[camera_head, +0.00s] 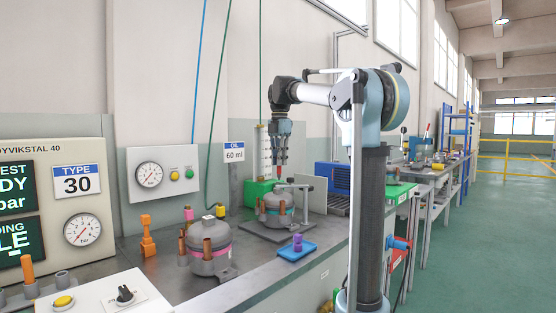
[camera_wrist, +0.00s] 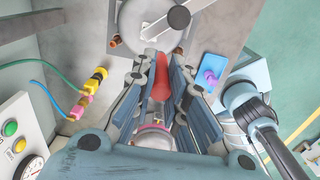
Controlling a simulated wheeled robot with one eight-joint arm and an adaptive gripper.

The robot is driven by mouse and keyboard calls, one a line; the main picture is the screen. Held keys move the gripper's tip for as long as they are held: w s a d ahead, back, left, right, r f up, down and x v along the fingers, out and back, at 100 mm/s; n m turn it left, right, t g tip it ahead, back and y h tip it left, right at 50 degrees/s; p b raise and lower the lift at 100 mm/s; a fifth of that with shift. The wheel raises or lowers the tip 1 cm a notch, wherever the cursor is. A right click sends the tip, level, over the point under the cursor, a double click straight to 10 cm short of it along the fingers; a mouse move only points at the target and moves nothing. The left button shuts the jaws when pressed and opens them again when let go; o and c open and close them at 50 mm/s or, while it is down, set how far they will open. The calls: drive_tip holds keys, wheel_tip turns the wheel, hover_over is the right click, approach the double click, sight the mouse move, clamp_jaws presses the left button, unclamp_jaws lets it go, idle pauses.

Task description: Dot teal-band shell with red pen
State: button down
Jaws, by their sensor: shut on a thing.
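My gripper (camera_head: 280,160) is shut on a red pen, whose red part (camera_wrist: 162,78) shows between the fingers (camera_wrist: 170,72) in the wrist view. In the head view the pen's red end (camera_head: 278,171) points down above a grey compressor shell (camera_head: 278,217), with a gap between them. This shell stands on a flat plate on the bench; its round top (camera_wrist: 136,42) is at the upper edge of the wrist view. I cannot make out its band colour. A second grey shell (camera_head: 209,263) with a pink band and copper-coloured stubs stands nearer on the bench.
A blue tray (camera_head: 287,254) with a purple piece lies right of the near shell. An orange piece (camera_head: 147,240) stands at left. Yellow and pink hose ends (camera_wrist: 86,92) lie beside the plate. The control panel (camera_head: 60,190) fills the left; a green box (camera_head: 258,190) stands behind.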

sight(278, 173)
drive_tip(key=shift+a+f, duration=0.2)
drive_tip(key=shift+f, duration=2.35)
drive_tip(key=shift+s+f, duration=0.1)
drive_tip(key=shift+f, duration=0.4)
drive_tip(key=shift+r, duration=0.1)
idle(0.3)
drive_tip(key=shift+r, duration=3.4)
